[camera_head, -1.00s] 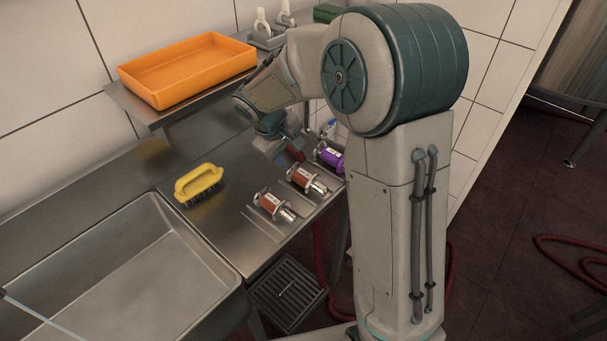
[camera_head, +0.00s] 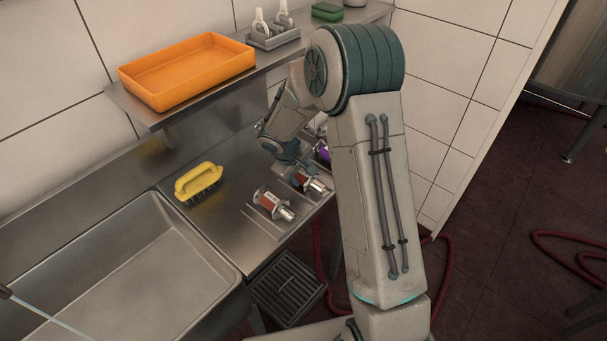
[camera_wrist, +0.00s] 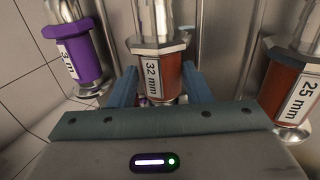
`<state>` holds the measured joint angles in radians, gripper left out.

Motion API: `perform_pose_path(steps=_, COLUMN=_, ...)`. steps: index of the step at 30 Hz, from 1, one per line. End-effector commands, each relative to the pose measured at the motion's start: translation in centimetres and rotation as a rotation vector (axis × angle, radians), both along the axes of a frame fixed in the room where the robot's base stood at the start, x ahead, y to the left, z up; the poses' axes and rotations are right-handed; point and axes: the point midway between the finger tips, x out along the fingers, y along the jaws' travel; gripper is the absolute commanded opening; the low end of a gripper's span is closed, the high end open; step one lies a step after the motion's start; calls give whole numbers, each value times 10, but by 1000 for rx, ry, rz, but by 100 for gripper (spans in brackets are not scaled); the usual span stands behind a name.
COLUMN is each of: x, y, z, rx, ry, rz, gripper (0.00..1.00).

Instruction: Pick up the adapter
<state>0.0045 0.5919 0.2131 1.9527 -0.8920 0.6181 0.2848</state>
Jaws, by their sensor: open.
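Several adapters lie in a row on the steel counter. A brown one labelled 32 mm (camera_wrist: 158,70) is in the middle of the wrist view, between the two fingers of my open gripper (camera_wrist: 158,88); I cannot tell if they touch it. In the head view this adapter (camera_head: 311,184) shows partly under my gripper (camera_head: 298,176). A brown adapter labelled 25 mm (camera_wrist: 293,85) is at the right of the wrist view and shows in the head view (camera_head: 270,203). A purple adapter (camera_wrist: 74,55) is at the left, and mostly hidden by my arm in the head view (camera_head: 323,151).
A yellow brush (camera_head: 198,182) lies left on the counter, next to the sink (camera_head: 120,270). An orange tray (camera_head: 188,72), a grey holder with white items (camera_head: 274,36) and a green block (camera_head: 327,11) stand on the shelf above. Thin ridges separate the adapters.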

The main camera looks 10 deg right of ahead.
Motion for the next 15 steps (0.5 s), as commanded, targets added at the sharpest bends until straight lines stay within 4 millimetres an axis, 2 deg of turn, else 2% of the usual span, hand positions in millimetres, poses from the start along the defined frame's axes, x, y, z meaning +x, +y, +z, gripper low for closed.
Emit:
perform_pose_path(steps=4, x=3, y=-4, z=-12, rx=-1, ry=1, rz=1, gripper=44)
perform_pose_path(steps=11, x=3, y=-4, z=-14, rx=1, ry=-1, rz=0, gripper=44)
perform_pose_path(steps=12, x=3, y=-4, z=-14, rx=1, ry=-1, rz=0, gripper=41)
perform_pose_path(steps=15, x=3, y=-4, z=-14, rx=1, ry=-1, rz=0, gripper=13)
